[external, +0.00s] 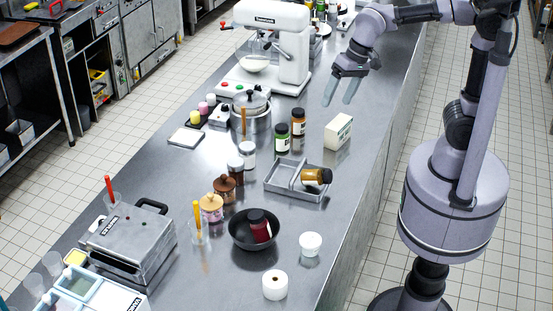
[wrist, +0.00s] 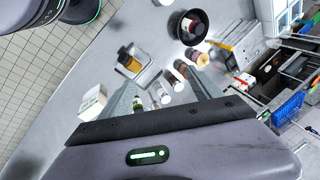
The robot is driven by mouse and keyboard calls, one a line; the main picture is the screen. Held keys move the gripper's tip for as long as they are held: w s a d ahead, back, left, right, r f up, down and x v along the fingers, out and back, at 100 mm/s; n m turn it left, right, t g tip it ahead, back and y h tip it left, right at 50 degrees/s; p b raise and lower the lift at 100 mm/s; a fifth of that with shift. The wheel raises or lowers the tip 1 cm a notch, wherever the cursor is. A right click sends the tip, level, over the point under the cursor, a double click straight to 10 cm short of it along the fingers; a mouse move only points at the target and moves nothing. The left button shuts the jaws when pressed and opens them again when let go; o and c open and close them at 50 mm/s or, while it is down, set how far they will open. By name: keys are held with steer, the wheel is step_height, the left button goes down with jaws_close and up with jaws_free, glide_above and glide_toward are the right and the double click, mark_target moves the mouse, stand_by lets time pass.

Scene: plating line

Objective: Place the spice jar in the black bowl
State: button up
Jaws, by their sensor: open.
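The black bowl (external: 236,234) stands on the steel counter, and it shows at the top of the wrist view (wrist: 176,26). A dark red jar with a black lid (external: 261,232) is inside it, seemingly tilted. It also shows in the wrist view (wrist: 187,25). Other jars with dark lids stand apart: a green one (external: 282,143) and an orange-brown one (external: 298,126). An amber jar (external: 314,176) lies on its side at the metal tray (external: 283,190). My gripper (external: 340,98) is open and empty above the counter, well away from the bowl.
A white-and-green carton (external: 338,131) stands beyond the tray. A white tub (external: 310,243) and a paper roll (external: 275,285) are right of the bowl. Lidded jars (external: 211,208), a pot (external: 251,117) and a mixer (external: 277,45) line the counter. The counter's right strip is mostly clear.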

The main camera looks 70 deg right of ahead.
steer(key=s+d+f+t, duration=0.1)
steer(key=s+d, duration=0.1)
steer(key=s, duration=0.4)
steer(key=s+d+f+n+t, duration=0.1)
steer(key=s+d+f, duration=0.1)
steer(key=s, duration=0.5)
steer(key=shift+d+f+n, duration=0.2)
steer(key=shift+d+n, duration=0.1)
steer(key=shift+d, duration=0.55)
steer(key=shift+s, duration=0.1)
